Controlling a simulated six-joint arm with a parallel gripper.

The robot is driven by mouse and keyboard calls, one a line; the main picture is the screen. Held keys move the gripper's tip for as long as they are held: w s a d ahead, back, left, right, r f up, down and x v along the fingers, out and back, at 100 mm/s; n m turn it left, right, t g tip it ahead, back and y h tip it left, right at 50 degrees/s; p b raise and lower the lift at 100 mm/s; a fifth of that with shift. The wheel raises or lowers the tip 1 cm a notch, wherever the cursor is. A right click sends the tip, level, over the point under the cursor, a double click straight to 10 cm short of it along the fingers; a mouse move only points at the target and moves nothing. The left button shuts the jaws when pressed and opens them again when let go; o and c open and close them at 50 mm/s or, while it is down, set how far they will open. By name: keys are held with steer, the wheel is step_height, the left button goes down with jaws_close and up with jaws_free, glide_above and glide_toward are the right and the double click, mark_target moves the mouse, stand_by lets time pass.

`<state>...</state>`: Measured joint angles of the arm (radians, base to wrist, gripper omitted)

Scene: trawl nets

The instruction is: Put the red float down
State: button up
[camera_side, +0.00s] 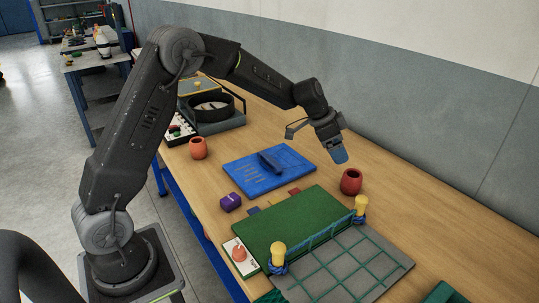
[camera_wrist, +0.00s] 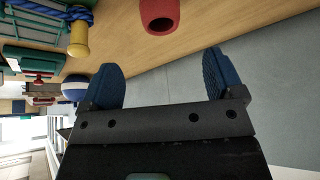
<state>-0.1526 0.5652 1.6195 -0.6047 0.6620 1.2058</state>
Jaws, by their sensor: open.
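The red float (camera_side: 351,182) is a small barrel shape standing on the wooden table, right of the green board. In the wrist view the float (camera_wrist: 160,16) is cut by the top edge, with a dark hole in its near end. My gripper (camera_side: 339,156) is just above and left of the float in the side view. In the wrist view my gripper (camera_wrist: 159,68) has its two blue fingers wide apart with nothing between them. The float lies beyond the fingertips, apart from them.
A green board (camera_side: 290,222) and a grey net panel (camera_side: 350,268) with yellow-topped posts (camera_side: 361,203) lie in front. Bare table runs along the wall.

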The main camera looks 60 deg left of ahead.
steer(key=s+d+r+n+y, duration=0.1)
steer(key=s+d+r+n, duration=0.1)
steer(key=s+r, duration=0.55)
steer(key=s+d+r+n, duration=0.15)
steer(key=s+r, duration=0.25)
steer(key=s, duration=0.6)
steer(key=s+f+n+y, duration=0.1)
steer(key=s+n+y, duration=0.1)
steer(key=s, duration=1.6)
steer(key=shift+n+t+y, duration=0.3)
steer(key=shift+n+t, duration=0.1)
steer(key=shift+n, duration=0.45)
